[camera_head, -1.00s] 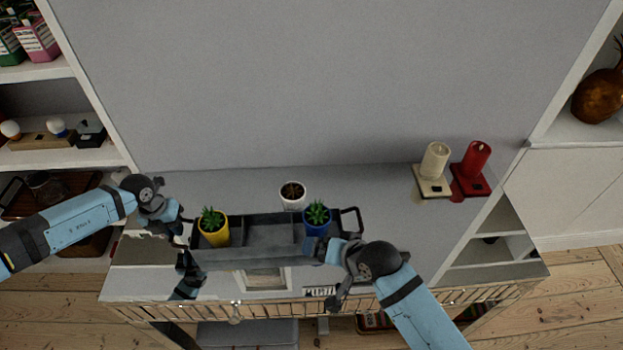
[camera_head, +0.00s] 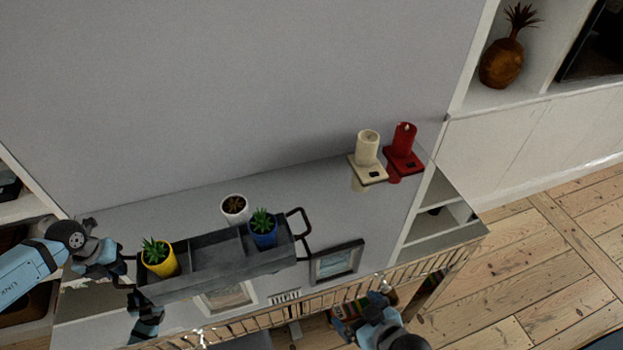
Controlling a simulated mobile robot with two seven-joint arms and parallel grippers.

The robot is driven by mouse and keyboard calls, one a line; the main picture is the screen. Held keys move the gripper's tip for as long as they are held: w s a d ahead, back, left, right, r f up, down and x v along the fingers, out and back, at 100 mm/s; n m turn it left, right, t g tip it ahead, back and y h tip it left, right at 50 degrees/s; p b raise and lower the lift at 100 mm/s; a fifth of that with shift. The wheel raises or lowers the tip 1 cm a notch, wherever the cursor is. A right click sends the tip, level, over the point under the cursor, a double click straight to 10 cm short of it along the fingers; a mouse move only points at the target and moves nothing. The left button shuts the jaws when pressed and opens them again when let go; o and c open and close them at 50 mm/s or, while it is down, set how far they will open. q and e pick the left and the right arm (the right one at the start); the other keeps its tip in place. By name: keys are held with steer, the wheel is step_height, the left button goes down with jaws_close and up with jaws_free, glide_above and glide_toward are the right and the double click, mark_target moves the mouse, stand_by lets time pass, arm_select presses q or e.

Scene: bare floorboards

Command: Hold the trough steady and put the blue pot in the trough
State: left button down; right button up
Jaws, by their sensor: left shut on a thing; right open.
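The grey trough (camera_head: 215,272) lies along the shelf top, with a dark handle at its right end. The blue pot (camera_head: 263,236) with a green plant stands in the trough's right end compartment. A yellow pot (camera_head: 160,261) with a green plant stands in its left end compartment. The middle of the trough looks empty. My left gripper (camera_head: 122,268) is shut on the trough at its left end; its exact grip is partly hidden. My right gripper (camera_head: 358,318) is open, apart from the trough, in front of the shelf at the lower right.
A white pot (camera_head: 235,209) stands just behind the trough. A cream candle (camera_head: 367,149) and a red candle (camera_head: 403,141) stand on bases at the back right. A picture frame (camera_head: 336,262) lies right of the trough. A slatted rail (camera_head: 300,305) runs along the front edge.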

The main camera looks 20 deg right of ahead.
arm_select(q)
steer(key=c, duration=1.1)
jaws_free()
step_height(320, 180, up, 10)
steer(key=a, duration=0.2)
steer(key=s+d+r+n+t+h+p, duration=0.1)
steer(key=s+d+r+n+t+h, duration=0.25)
steer(key=d, duration=0.55)
steer(key=s+d+n+t+h, duration=0.15)
steer(key=s+d+h, duration=0.25)
steer(key=d+h, duration=0.4)
steer(key=s+d+r+n+t+h+p, duration=0.15)
steer(key=s+d+n+h, duration=0.25)
steer(key=d, duration=0.6)
steer(key=s+a+f+n+t+y, duration=0.2)
steer(key=s+a+f+n+y, duration=0.3)
steer(key=n, duration=0.6)
steer(key=s+a+f+n+t+y, duration=0.2)
steer(key=s+a+f+n+y, duration=0.4)
steer(key=s+f+n+y, duration=0.3)
steer(key=n, duration=0.3)
steer(key=shift+s+a+n, duration=0.2)
steer(key=shift+s+n, duration=0.1)
steer(key=shift+s, duration=0.1)
